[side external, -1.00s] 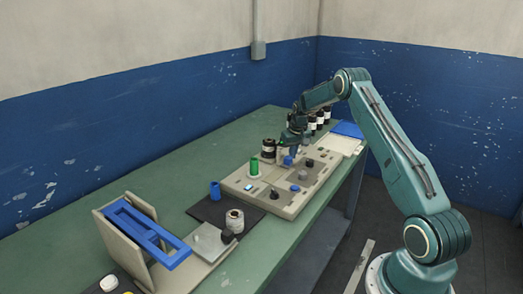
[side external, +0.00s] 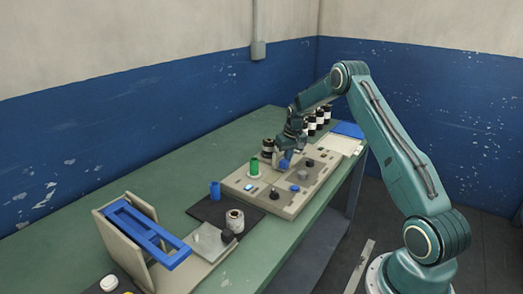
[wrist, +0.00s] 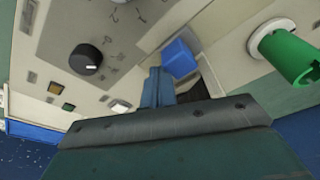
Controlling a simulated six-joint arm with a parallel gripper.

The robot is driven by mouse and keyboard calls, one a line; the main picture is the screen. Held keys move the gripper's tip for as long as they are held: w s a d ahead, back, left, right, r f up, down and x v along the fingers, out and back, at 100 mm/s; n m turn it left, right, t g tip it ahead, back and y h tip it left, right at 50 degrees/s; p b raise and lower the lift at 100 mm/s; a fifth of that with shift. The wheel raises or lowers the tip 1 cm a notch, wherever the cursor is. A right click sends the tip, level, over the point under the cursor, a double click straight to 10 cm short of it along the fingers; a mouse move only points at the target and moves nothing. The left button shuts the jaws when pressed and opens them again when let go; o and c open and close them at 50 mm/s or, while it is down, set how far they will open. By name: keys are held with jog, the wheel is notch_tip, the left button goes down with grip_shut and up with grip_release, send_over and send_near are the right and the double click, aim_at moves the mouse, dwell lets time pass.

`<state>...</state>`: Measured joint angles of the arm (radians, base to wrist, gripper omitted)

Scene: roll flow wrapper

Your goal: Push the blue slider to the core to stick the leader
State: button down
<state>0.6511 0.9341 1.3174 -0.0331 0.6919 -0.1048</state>
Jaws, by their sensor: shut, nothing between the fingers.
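The blue slider (side external: 285,163) is a small block on the beige machine panel (side external: 262,203). In the wrist view the blue slider (wrist: 179,58) lies just beyond my fingertips, in a slot of the panel. My gripper (wrist: 158,80) is shut and empty, its fingertips close beside the slider; I cannot tell whether they touch it. In the side view my gripper (side external: 287,152) is low over the panel at the slider. The green core (side external: 254,168) stands upright on the panel, left of the slider; it also shows at right in the wrist view (wrist: 290,55). I cannot make out the leader.
A black knob (wrist: 87,57) and small buttons are on the panel. A white roll (side external: 235,221) and a small blue cylinder (side external: 215,190) stand on a dark mat. A blue frame (side external: 145,232) is at the left.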

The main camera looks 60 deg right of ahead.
aim_at(280, 169)
jog(key=shift+a, duration=3.25)
jog(key=shift+d, duration=0.7)
jog(key=shift+r, duration=0.1)
notch_tip(280, 169, up, 8)
